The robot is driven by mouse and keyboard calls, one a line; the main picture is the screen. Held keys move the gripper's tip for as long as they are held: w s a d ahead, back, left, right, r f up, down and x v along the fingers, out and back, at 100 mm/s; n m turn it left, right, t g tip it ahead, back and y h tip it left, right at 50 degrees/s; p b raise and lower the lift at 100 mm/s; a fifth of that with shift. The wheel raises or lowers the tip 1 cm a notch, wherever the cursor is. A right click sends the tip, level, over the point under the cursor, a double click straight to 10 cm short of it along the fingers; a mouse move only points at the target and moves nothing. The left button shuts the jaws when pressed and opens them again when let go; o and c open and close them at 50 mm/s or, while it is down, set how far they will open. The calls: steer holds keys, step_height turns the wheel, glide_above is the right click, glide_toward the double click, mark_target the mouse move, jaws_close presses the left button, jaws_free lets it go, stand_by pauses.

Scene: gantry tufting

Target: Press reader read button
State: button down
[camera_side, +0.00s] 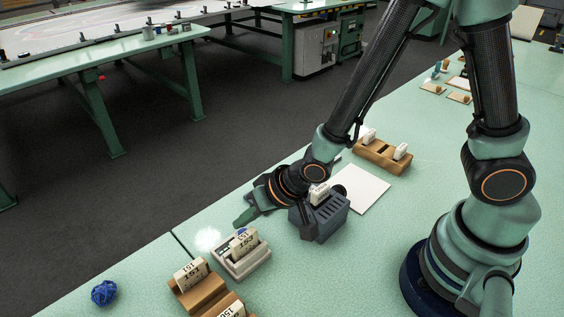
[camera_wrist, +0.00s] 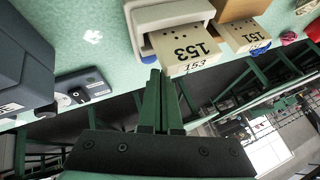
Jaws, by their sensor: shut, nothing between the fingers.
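A pale grey reader (camera_side: 241,261) stands on the green table with a cream block marked 153 (camera_side: 244,243) upright in it. In the wrist view the reader (camera_wrist: 168,14) and its block (camera_wrist: 184,48) are at the top. A blue part (camera_wrist: 145,43) shows at the reader's edge there, perhaps the read button; it is partly hidden. My gripper (camera_side: 239,222) is shut and empty, just beyond the reader in the side view. In the wrist view the closed fingertips (camera_wrist: 155,76) point toward the blue part; I cannot tell whether they touch it.
A wooden rack (camera_side: 205,298) with marked blocks stands close to the reader. A dark grey slotted box (camera_side: 318,220) is on its other side. A white sheet (camera_side: 361,189) and another wooden rack (camera_side: 381,159) lie farther back. A blue yarn ball (camera_side: 104,293) is near the table edge.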

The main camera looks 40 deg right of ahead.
steer(key=shift+f, duration=0.1)
steer(key=shift+a+f, duration=0.1)
steer(key=shift+f, duration=0.25)
steer(key=shift+f, duration=0.45)
stand_by(0.8)
steer(key=shift+r, duration=0.85)
steer(key=shift+r, duration=2.55)
